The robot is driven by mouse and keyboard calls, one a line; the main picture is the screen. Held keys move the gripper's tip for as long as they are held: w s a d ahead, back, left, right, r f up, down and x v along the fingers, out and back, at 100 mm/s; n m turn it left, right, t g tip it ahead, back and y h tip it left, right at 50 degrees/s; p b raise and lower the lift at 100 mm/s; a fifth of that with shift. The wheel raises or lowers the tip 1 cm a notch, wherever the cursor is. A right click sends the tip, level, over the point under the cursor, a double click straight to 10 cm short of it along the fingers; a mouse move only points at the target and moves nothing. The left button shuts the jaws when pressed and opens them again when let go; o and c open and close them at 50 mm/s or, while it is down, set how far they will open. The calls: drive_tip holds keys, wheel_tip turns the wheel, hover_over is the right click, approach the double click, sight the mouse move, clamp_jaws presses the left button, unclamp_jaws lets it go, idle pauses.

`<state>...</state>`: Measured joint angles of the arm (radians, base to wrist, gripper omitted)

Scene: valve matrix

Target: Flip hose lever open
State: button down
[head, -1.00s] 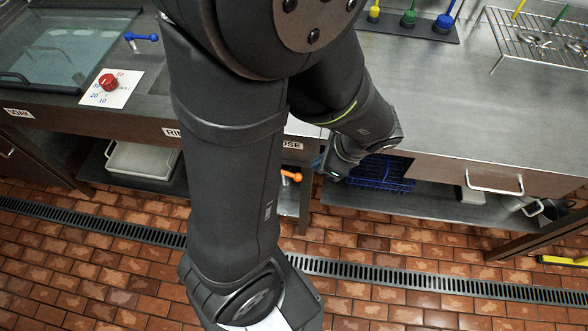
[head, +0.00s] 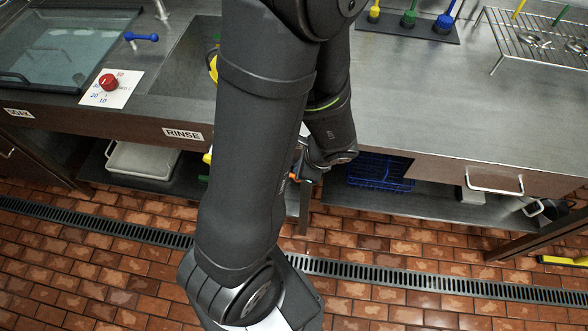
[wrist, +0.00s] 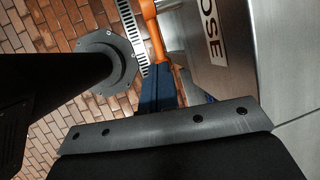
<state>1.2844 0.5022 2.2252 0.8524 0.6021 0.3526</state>
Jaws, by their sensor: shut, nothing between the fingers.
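The orange hose lever (wrist: 153,38) shows at the top of the wrist view, beside the HOSE label (wrist: 213,30). In the head view only a small part of the orange lever (head: 293,176) shows beside my forearm. My gripper (wrist: 160,78) is shut and empty, its dark blue fingers ending at the lower end of the orange lever. I cannot tell whether they touch it. In the head view my arm hides most of my gripper and the HOSE label.
The counter front carries the RINSE label (head: 183,134). A blue rack (head: 380,172) and a white bin (head: 143,160) sit on the lower shelves. A red knob (head: 108,82) and a blue lever (head: 141,36) are on the counter at left. A floor drain (head: 400,281) runs below.

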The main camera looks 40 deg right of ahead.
drive_tip(key=shift+x, duration=2.3)
drive_tip(key=shift+s+f, duration=0.1)
wheel_tip(320, 180, down, 2)
drive_tip(key=t+y, duration=0.2)
drive_tip(key=shift+m+t, duration=0.3)
drive_tip(key=f+t+y, duration=0.1)
drive_tip(key=t+y, duration=0.1)
drive_tip(key=w+a+f+t+y, duration=0.1)
drive_tip(key=f+t+y, duration=0.1)
drive_tip(key=w+a+f+m+t+y, duration=0.1)
drive_tip(key=t, duration=0.1)
drive_tip(key=shift+w+f+t+y, duration=0.1)
drive_tip(key=shift+f+t+y, duration=0.2)
drive_tip(key=shift+f+y, duration=0.1)
drive_tip(key=shift+w+a+f, duration=0.1)
drive_tip(key=shift+a, duration=0.05)
drive_tip(key=f+v, duration=0.1)
drive_tip(key=v, duration=1.3)
drive_tip(key=shift+f, duration=0.2)
